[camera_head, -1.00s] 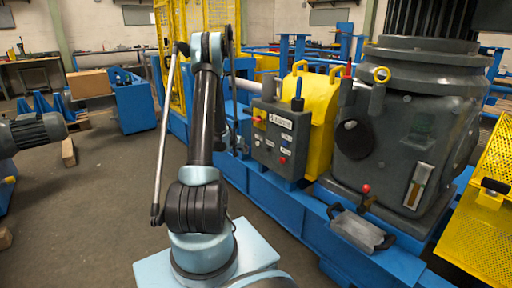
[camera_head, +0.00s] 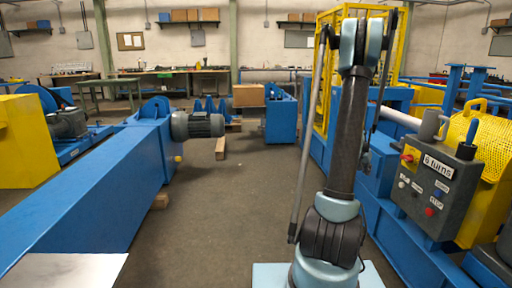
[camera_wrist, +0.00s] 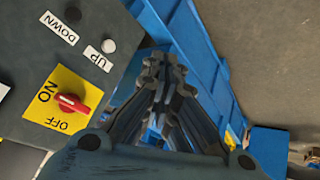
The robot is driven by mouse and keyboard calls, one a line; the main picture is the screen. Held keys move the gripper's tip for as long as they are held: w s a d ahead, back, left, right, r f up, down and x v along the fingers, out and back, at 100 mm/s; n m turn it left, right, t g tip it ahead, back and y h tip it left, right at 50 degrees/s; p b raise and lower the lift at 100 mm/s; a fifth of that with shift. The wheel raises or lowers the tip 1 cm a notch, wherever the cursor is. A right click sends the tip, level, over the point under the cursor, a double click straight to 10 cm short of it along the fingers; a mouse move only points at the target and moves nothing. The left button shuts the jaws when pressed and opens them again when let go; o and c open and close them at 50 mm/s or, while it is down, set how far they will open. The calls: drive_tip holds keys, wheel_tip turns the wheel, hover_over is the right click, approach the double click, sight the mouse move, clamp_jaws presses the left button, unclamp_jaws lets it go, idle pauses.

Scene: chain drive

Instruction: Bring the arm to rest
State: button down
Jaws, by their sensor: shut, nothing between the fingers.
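My arm (camera_head: 348,130) stands folded upright at the right of centre in the head view, with its forearm hanging down behind it. My gripper (camera_wrist: 165,75) shows in the wrist view with its dark fingers together and nothing between them. In the head view the gripper is mostly hidden behind the arm. The grey control panel (camera_head: 435,187) is to the right of the arm. The wrist view shows this panel (camera_wrist: 45,50) at the left, beside and apart from the fingers, with a red switch (camera_wrist: 72,103) on a yellow ON/OFF plate.
A blue machine frame (camera_head: 378,205) with a yellow mesh guard (camera_head: 480,140) runs along the right. A long blue beam (camera_head: 95,195) and a grey motor (camera_head: 198,125) stand at the left. Bare floor (camera_head: 230,215) lies between. A cardboard box (camera_head: 248,95) is at the back.

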drive_tip(key=s+a+r+n+y, duration=0.2)
drive_tip(key=s+a+r, duration=0.3)
drive_tip(key=s+a, duration=0.45)
drive_tip(key=s+a+r+n+y, duration=0.2)
drive_tip(key=s+a+r, duration=0.4)
drive_tip(key=a, duration=0.7)
drive_tip(key=s+a+f+n+y, duration=0.1)
drive_tip(key=s+a+f, duration=0.1)
drive_tip(key=s+a, duration=0.2)
drive_tip(key=s+a+f+n+g+y, duration=0.1)
drive_tip(key=s+a, duration=0.4)
drive_tip(key=s, duration=0.6)
drive_tip(key=s+a+f+n, duration=0.2)
drive_tip(key=s+a, duration=0.3)
drive_tip(key=s, duration=0.3)
drive_tip(key=shift+f+g+y, duration=0.4)
drive_tip(key=shift+f, duration=0.2)
